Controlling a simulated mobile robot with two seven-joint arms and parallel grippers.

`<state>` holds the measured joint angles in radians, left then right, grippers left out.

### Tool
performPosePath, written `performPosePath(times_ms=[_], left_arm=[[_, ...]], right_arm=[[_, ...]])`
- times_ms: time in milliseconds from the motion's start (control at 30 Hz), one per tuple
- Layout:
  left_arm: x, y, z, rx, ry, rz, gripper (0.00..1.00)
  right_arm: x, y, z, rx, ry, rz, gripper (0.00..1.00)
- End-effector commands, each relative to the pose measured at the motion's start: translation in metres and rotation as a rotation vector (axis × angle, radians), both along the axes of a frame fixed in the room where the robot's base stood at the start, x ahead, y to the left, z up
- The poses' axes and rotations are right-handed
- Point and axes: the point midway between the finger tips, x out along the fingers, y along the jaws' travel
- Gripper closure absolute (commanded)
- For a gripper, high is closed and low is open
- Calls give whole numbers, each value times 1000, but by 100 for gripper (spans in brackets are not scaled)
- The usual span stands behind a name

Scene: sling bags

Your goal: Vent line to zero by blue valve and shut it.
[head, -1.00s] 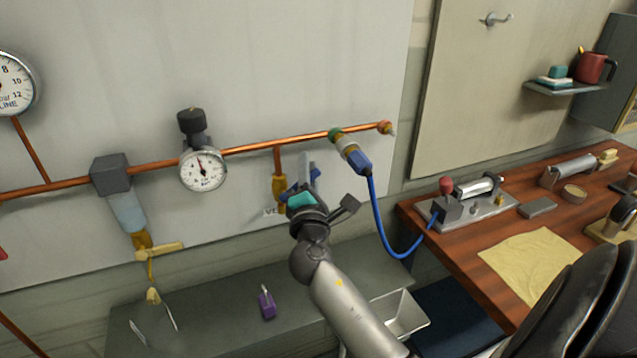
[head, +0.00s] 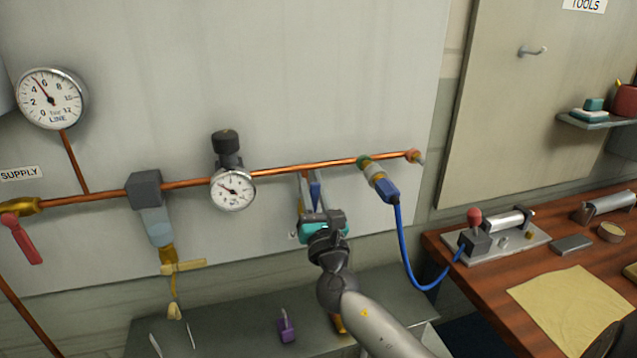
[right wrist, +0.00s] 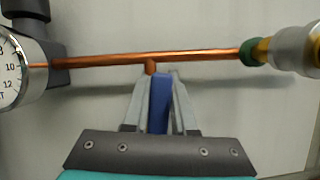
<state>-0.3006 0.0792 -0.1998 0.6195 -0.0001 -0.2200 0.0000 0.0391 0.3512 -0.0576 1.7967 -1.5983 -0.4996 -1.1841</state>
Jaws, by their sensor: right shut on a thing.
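The blue valve handle (head: 315,190) is on the short branch below the copper pipe (head: 300,167). My right gripper (head: 311,188) is shut on it; in the right wrist view the blue handle (right wrist: 160,103) stands between the two grey fingers (right wrist: 157,110). The gripper hides the valve body. The small gauge (head: 233,190) on the pipe has its needle pointing to the upper left. The large LINE gauge (head: 52,98) at the far left reads about 5.
A red supply handle (head: 25,240) hangs at the left. A blue hose (head: 402,245) runs from the coupling (head: 380,185) to the pump-like device (head: 490,238) on the wooden bench.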

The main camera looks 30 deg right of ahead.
Motion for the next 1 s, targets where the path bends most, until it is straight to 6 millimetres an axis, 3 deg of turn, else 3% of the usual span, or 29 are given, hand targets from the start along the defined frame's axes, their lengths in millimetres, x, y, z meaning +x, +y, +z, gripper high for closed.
performPosePath(times_ms=[333,867,900,1000], left_arm=[[1,0,2,0,-2,0,45],[2,0,3,-1,-3,0,45],[2,0,3,-1,-3,0,45],[2,0,3,-1,-3,0,45]], right_arm=[[3,8,4,-131,37,-2,100],[4,10,4,-155,43,-1,100],[4,10,4,-155,43,-1,73],[4,10,3,-154,44,-1,62]])
